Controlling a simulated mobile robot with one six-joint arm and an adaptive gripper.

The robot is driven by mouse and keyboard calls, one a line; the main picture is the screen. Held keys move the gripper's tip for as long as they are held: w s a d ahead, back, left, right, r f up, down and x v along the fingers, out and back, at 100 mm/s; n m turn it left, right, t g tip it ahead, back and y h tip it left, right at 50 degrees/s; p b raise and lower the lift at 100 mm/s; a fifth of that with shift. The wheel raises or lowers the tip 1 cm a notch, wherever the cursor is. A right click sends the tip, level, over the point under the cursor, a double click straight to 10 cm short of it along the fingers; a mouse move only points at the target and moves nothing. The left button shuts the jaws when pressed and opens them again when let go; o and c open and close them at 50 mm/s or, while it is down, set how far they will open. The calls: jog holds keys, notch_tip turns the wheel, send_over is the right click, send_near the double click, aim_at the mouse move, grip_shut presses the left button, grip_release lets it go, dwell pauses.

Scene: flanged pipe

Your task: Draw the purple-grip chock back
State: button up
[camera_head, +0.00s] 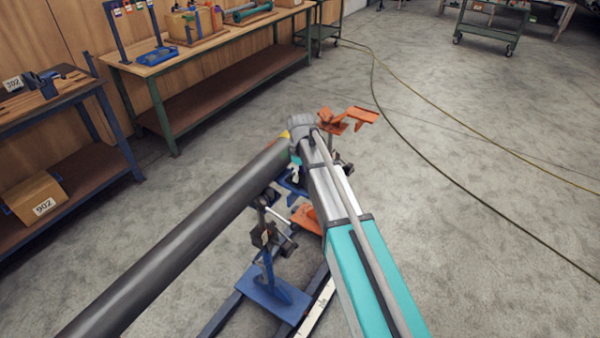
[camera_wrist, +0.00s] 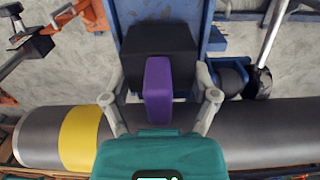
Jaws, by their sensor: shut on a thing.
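In the wrist view the chock is a black block (camera_wrist: 160,45) with an upright purple grip (camera_wrist: 158,88). It sits on a blue support (camera_wrist: 208,15) beside the dark pipe (camera_wrist: 270,130).
A blue stand (camera_head: 270,290) holds the pipe from below. Orange brackets (camera_head: 345,118) stand just beyond my arm. Workbenches (camera_head: 200,50) line the wall at upper left. Cables (camera_head: 390,100) cross the open floor (camera_head: 480,200) on the right.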

jog(key=shift+f, duration=0.25)
dwell(0.4)
jog(key=shift+r, duration=0.1)
dwell(0.4)
dwell(0.4)
jog(key=o, duration=1.1)
jog(key=shift+o, duration=0.2)
jog(key=shift+r, duration=0.1)
jog(key=shift+s+r+p, duration=0.1)
jog(key=shift+r+p, duration=3.3)
